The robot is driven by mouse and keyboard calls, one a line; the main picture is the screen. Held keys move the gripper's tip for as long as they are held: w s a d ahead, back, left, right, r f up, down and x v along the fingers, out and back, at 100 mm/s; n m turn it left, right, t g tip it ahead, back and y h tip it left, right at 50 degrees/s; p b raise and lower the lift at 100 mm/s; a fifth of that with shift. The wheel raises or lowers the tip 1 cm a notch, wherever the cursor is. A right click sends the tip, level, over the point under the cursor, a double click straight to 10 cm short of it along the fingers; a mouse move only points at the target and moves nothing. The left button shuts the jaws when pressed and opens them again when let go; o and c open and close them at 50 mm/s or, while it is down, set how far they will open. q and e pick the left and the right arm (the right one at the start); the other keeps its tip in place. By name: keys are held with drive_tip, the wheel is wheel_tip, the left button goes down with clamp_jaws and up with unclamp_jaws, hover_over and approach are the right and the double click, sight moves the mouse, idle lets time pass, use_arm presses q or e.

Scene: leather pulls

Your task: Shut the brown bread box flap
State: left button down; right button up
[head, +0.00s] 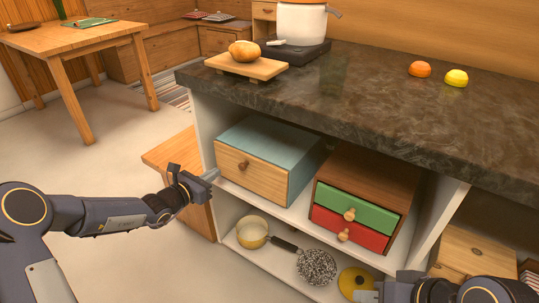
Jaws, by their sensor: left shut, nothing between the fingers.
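The box that best matches the bread box is a blue-grey box (272,134) on the upper shelf under the counter. Its light brown wooden front flap (255,174) has a round knob (243,164). The flap looks upright and roughly flush with the box; I cannot tell whether a small gap remains. My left gripper (208,177) is shut and empty, close to the flap's lower left corner; I cannot tell whether it touches. My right gripper (366,295) is at the bottom edge, partly cut off, and its opening is unclear.
A brown chest (375,168) with green and red drawers stands right of the box. Below are a pan (252,232), a speckled round thing (316,266) and a yellow lid (354,279). The dark countertop (340,95) overhangs the shelves. Floor at left is clear.

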use_arm(q)
drive_tip(key=f+v, duration=0.1)
drive_tip(key=v, duration=0.6)
drive_tip(key=shift+s, duration=0.1)
drive_tip(key=s+d+r+m+g+h, duration=0.1)
drive_tip(key=s+d+r+m+g, duration=0.15)
drive_tip(key=s+r+m, duration=0.4)
drive_tip(key=s+d+r+m+g+h, duration=0.1)
drive_tip(key=s+d+r+m+g, duration=0.2)
drive_tip(key=s+m, duration=0.55)
drive_tip(key=s+a+f+m+g+y, duration=0.1)
drive_tip(key=s+a+m+y, duration=0.4)
drive_tip(key=s, duration=0.5)
drive_tip(key=s+a+f+m+g+y, duration=0.1)
drive_tip(key=s+a+m+y, duration=0.4)
drive_tip(key=s, duration=0.6)
wheel_tip(320, 180, up, 30)
drive_tip(key=m+h+p, duration=0.1)
drive_tip(key=p, duration=3)
drive_tip(key=shift+d+r+m+h, duration=0.15)
drive_tip(key=shift+d+m+h, duration=0.15)
drive_tip(key=shift+m+h, duration=0.1)
